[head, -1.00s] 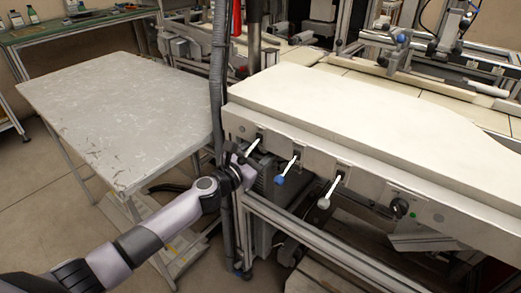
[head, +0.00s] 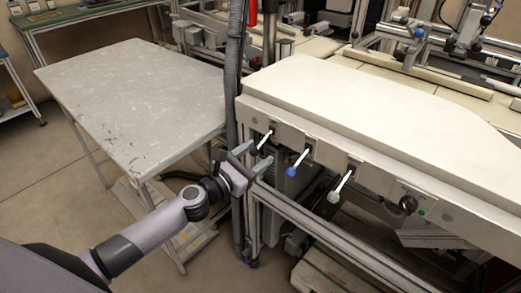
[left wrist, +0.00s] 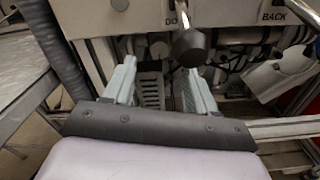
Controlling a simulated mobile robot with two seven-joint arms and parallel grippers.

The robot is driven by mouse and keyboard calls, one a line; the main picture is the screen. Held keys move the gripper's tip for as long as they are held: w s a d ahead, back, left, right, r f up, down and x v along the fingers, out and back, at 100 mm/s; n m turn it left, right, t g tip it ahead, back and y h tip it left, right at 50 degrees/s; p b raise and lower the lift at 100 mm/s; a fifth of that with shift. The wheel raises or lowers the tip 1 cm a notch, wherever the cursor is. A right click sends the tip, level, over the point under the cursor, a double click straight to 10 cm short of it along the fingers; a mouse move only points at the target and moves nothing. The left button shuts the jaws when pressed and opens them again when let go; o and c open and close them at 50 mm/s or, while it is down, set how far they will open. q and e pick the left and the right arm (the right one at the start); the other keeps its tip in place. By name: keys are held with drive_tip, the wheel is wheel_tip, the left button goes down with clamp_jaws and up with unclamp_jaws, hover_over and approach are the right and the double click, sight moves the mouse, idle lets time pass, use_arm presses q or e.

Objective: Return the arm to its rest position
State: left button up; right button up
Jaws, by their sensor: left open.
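My left arm reaches in from the lower left in the head view. Its gripper (head: 250,158) is open and empty, just below and in front of the leftmost lever (head: 266,138) on the machine's front panel. In the left wrist view the two fingers (left wrist: 158,92) are spread apart. A dark lever knob (left wrist: 189,47) hangs close to the right finger, under panel lettering; I cannot tell whether they touch. My right gripper is not in view.
The machine's pale worktop (head: 370,105) is above the levers. A grey table (head: 130,100) stands left, and a ribbed vertical hose (head: 233,80) runs between them. A black knob (head: 407,205) sits right of the levers. Metal frame bars (head: 320,235) run below the panel.

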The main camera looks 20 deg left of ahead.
use_arm(q)
drive_tip(key=shift+s, duration=0.1)
idle(0.4)
drive_tip(key=s+d+f+m+g+h+p, duration=0.1)
drive_tip(key=s+d+f+m+g+p, duration=0.15)
drive_tip(key=s+m, duration=0.45)
drive_tip(key=s+d+f+m+g+p, duration=0.1)
drive_tip(key=s+d+f+m+p, duration=0.15)
drive_tip(key=s+m, duration=0.55)
drive_tip(key=s+a+f+m+g+y+p, duration=0.1)
drive_tip(key=s+a+f+m+y, duration=0.1)
drive_tip(key=s+m, duration=0.4)
drive_tip(key=s+a+f+m+g+y+p, duration=0.1)
drive_tip(key=s+a+f+m+g+y, duration=0.1)
drive_tip(key=m, duration=0.8)
drive_tip(key=s+f+y, duration=0.1)
drive_tip(key=s+f, duration=0.1)
drive_tip(key=s, duration=0.1)
drive_tip(key=shift+s+a, duration=0.3)
drive_tip(key=shift+s, duration=0.1)
